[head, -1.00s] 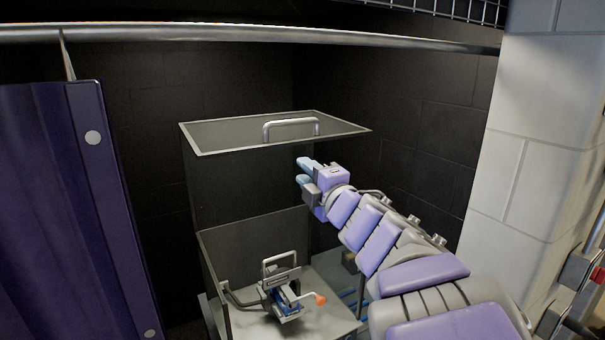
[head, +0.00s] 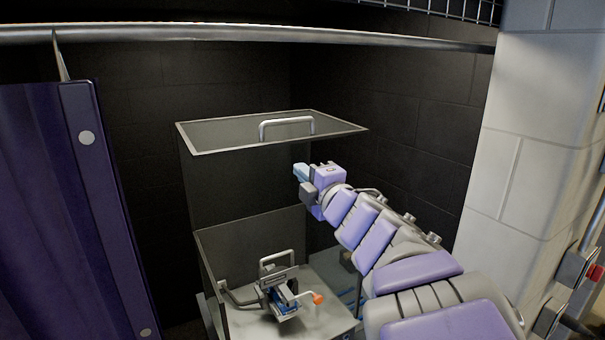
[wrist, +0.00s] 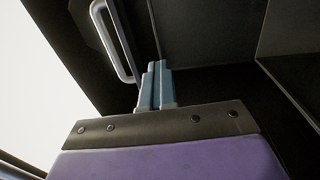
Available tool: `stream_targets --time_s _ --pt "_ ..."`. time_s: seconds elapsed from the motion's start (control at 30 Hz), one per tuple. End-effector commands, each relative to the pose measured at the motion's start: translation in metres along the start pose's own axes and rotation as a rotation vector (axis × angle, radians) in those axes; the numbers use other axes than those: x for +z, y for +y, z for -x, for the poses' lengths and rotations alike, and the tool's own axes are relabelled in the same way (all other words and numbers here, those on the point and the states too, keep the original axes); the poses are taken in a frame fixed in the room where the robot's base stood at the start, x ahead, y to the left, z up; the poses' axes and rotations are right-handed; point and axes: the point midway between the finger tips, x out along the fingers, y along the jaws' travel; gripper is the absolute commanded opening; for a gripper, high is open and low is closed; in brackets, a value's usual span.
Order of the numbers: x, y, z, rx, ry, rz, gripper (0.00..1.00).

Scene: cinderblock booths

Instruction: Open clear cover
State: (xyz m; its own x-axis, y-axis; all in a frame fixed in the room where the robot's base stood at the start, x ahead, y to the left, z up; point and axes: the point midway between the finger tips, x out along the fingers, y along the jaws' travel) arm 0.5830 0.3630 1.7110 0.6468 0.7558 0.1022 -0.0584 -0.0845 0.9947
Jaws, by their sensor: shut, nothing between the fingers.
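The clear cover (head: 230,139) is a see-through panel with a pale metal rim, lying nearly level above an open-fronted box. Its silver handle (head: 286,127) stands on top near the far side. My gripper (head: 301,172) is below the panel's right part, apart from the top handle in the picture, with its blue fingers together and empty. In the wrist view the closed fingers (wrist: 155,72) point toward dark panels, just right of a silver handle (wrist: 121,50); I cannot tell whether they touch anything.
A small device with an orange knob (head: 318,298) sits in the lower box (head: 249,244). A purple curtain (head: 70,210) hangs at left. A white block wall (head: 535,150) stands at right, and a rail (head: 250,34) crosses above.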

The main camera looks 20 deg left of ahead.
Motion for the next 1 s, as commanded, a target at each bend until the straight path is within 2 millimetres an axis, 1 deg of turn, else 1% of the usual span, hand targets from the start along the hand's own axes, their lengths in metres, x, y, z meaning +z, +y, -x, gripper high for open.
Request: stream_targets --time_s 0.57,0.9,0.93,1.0 --pt "-0.0026 -0.0014 -0.003 -0.002 0.0 0.001 0.0" --pt "-0.0009 -0.0005 -0.0011 -0.001 0.0 0.0 0.32" --pt "-0.0009 -0.0006 -0.0012 -0.001 0.0 0.0 0.35" --pt "-0.0011 -0.0007 -0.0014 -0.001 0.0 0.0 0.35"
